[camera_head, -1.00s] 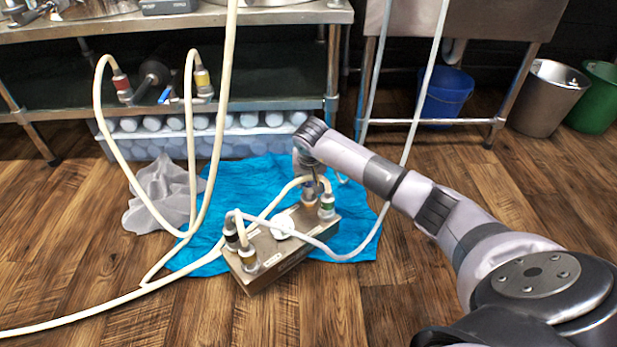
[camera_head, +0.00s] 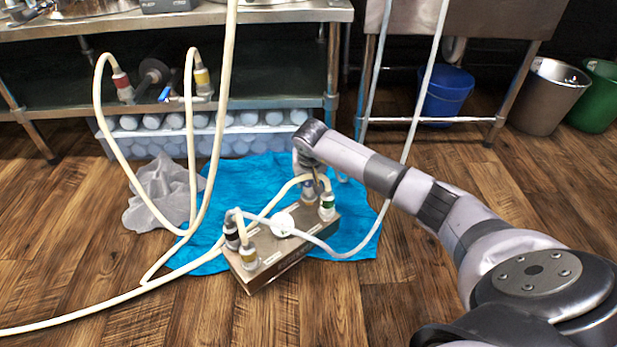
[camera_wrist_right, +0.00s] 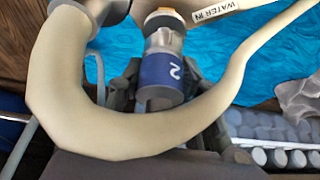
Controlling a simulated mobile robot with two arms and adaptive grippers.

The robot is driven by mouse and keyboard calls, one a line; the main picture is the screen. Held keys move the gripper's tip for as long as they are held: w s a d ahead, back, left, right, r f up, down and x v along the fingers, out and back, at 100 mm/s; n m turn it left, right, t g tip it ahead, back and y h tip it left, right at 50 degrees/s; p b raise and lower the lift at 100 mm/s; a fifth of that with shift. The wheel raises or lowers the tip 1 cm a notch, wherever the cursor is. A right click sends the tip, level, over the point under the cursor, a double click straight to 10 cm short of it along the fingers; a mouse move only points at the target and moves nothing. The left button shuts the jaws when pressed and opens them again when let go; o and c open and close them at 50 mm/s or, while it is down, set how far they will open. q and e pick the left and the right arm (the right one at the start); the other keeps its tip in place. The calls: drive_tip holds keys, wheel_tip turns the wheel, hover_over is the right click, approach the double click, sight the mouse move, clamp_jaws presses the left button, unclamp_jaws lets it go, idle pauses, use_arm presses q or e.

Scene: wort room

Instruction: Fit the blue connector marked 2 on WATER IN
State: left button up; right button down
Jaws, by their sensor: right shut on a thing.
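My right gripper (camera_head: 308,180) is shut on the blue connector (camera_wrist_right: 163,75), which carries a white 2. In the right wrist view the connector's grey front end is in line with a metal fitting with an orange ring (camera_wrist_right: 163,18), beside a WATER IN label (camera_wrist_right: 215,10). They look touching; I cannot tell if it is fully seated. In the head view the gripper is low over the far end of the brown box (camera_head: 290,250), largely hiding the connector. My left gripper is out of view.
Green (camera_head: 327,204), black (camera_head: 231,234) and yellow (camera_head: 248,256) connectors with hoses stand on the box, beside a white round part (camera_head: 283,223). The box rests on a blue cloth (camera_head: 355,222). A cream hose (camera_wrist_right: 70,95) loops close to the gripper. Wooden floor is free at right.

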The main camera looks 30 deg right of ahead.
drive_tip(key=shift+f+b, duration=0.55)
drive_tip(key=shift+f, duration=0.4)
drive_tip(key=c, duration=1.1)
unclamp_jaws()
drive_tip(key=v, duration=1.2)
